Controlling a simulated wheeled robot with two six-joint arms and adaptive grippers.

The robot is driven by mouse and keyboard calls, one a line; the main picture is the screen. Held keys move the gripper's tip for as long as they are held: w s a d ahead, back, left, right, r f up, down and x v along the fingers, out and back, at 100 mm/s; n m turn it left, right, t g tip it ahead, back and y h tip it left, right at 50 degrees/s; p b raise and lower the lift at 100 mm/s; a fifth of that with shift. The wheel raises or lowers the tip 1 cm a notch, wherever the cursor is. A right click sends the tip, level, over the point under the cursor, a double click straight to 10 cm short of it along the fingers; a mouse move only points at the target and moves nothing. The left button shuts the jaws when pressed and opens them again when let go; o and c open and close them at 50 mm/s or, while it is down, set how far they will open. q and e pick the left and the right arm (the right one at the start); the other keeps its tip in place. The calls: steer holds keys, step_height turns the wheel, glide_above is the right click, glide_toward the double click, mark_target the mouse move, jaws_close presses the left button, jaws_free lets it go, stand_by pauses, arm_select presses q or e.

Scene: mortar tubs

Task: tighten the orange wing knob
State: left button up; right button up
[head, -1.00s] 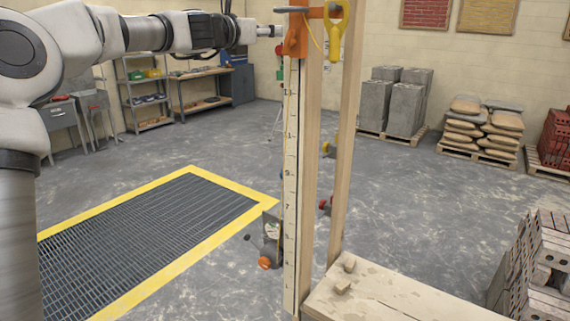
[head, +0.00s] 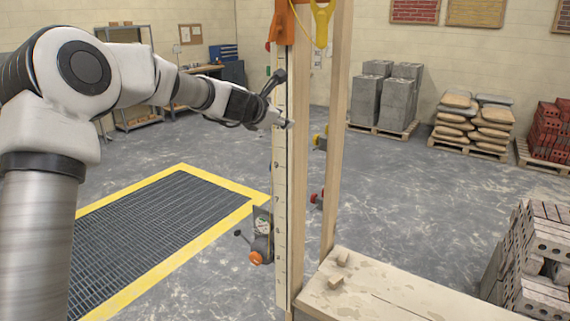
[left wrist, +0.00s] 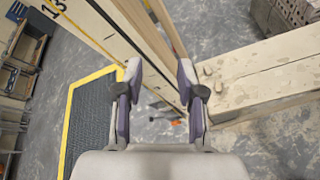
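The orange wing knob (head: 255,258) sits low on a small grey bracket (head: 262,230) at the left side of the marked upright post (head: 281,190). In the left wrist view a small orange patch (left wrist: 176,122) shows far below, between the fingers; it is too small to make out its shape. My left gripper (head: 285,124) is at the post, well above the knob and apart from it. In the left wrist view its two fingers (left wrist: 160,72) are spread with nothing held between them. My right gripper is in neither view.
A second wooden post (head: 338,130) stands just right of the marked one. An orange clamp (head: 284,22) and a yellow handle (head: 322,22) are above. A wooden bench (head: 400,300) is at the lower right. Open floor and a yellow-edged grate (head: 165,235) lie left.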

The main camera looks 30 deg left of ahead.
arm_select(q)
step_height(320, 180, down, 11)
steer(key=s+d+m+g+b, duration=0.1)
steer(key=m+g, duration=0.1)
steer(key=shift+s+d+m, duration=0.3)
steer(key=shift+d+m, duration=0.05)
steer(key=shift+m, duration=0.05)
steer(key=shift+o, duration=1.2)
